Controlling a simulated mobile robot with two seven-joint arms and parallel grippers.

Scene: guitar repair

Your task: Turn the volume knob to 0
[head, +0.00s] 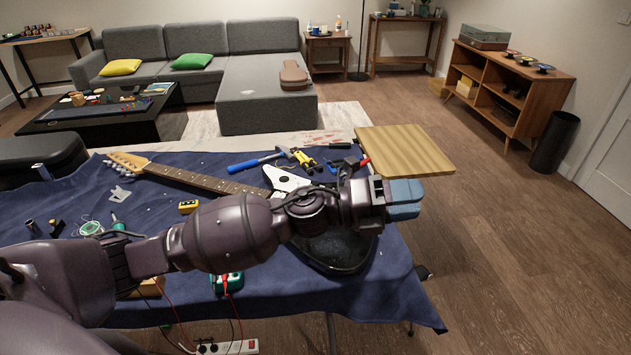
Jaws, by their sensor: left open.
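An electric guitar lies on a blue cloth on the table. Its headstock (127,161) points to the left and its neck (200,178) runs toward the middle. Its dark body (340,250) and white pickguard (283,178) are partly covered by my left arm. The volume knob cannot be made out; my arm hides much of the body. My left gripper (405,198) is at the end of the arm, over the right side of the guitar body. Its blue fingers are open, and nothing shows between them. My right gripper is not in view.
The blue cloth (395,295) covers the table. A blue-handled hammer (245,165), yellow-handled tools (304,162) and a wooden board (405,150) lie behind the guitar. A green meter (228,282) with red leads is at the front. Open floor lies to the right.

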